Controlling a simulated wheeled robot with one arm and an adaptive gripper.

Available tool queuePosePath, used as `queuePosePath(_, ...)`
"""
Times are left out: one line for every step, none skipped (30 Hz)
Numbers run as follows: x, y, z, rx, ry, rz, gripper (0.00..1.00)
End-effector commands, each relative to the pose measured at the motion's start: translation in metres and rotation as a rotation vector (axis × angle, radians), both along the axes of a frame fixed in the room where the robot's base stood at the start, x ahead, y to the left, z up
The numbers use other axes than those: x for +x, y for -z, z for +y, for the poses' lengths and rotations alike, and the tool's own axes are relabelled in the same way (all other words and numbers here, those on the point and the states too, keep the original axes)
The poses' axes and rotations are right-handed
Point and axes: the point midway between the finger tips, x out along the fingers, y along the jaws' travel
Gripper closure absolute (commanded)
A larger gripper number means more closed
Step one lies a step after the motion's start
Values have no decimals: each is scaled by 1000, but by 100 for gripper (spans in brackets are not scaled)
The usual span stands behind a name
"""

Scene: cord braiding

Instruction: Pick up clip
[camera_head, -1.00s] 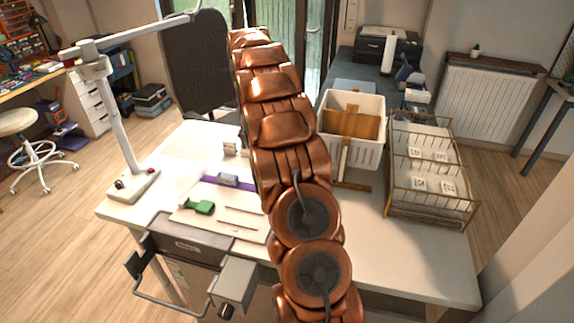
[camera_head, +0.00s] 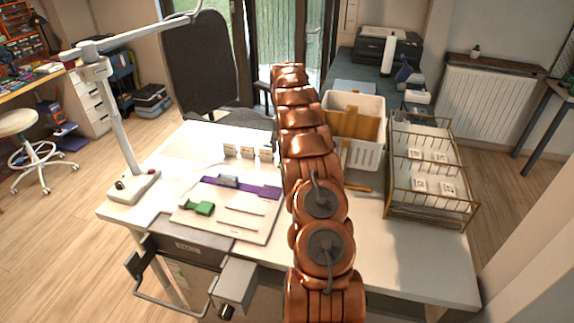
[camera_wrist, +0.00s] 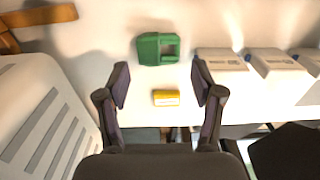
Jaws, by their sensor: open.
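In the wrist view my gripper (camera_wrist: 160,82) is open, its two dark fingers apart with nothing held between them. A small yellow block (camera_wrist: 166,97) lies on the white surface, framed between the fingers. A green piece with a square opening (camera_wrist: 153,48) lies just above the fingertips' gap. I cannot tell for sure which of these is the clip. In the head view my copper arm hides the gripper and both pieces. Another green piece (camera_head: 200,208) lies on the pale board, and a grey clamp (camera_head: 228,181) sits on a purple strip (camera_head: 262,190).
Small pale boxes (camera_head: 247,152) stand in a row at the table's back; they also show in the wrist view (camera_wrist: 222,62). A white basket (camera_head: 368,155) and a brass wire rack (camera_head: 433,204) stand right of my arm. A lamp (camera_head: 132,187) stands left.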

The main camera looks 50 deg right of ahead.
Motion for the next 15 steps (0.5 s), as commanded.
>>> queuePosePath(-1,4,0,3,1,4,33)
queuePosePath(-1,6,0,3,1,4,33)
queuePosePath(-2,8,0,3,1,4,33)
queuePosePath(-2,9,0,3,2,3,33)
queuePosePath(-2,10,0,3,2,3,33)
queuePosePath(-2,13,0,2,2,2,33)
queuePosePath(-2,15,0,3,2,3,33)
queuePosePath(-2,18,0,3,2,3,33)
queuePosePath(-3,22,0,5,1,4,33)
queuePosePath(-3,26,0,5,1,5,33)
queuePosePath(-3,30,0,5,1,5,33)
queuePosePath(-3,35,0,4,2,3,33)
queuePosePath(-3,40,0,3,2,1,33)
queuePosePath(-2,44,0,2,2,1,33)
queuePosePath(-2,49,0,2,1,1,33)
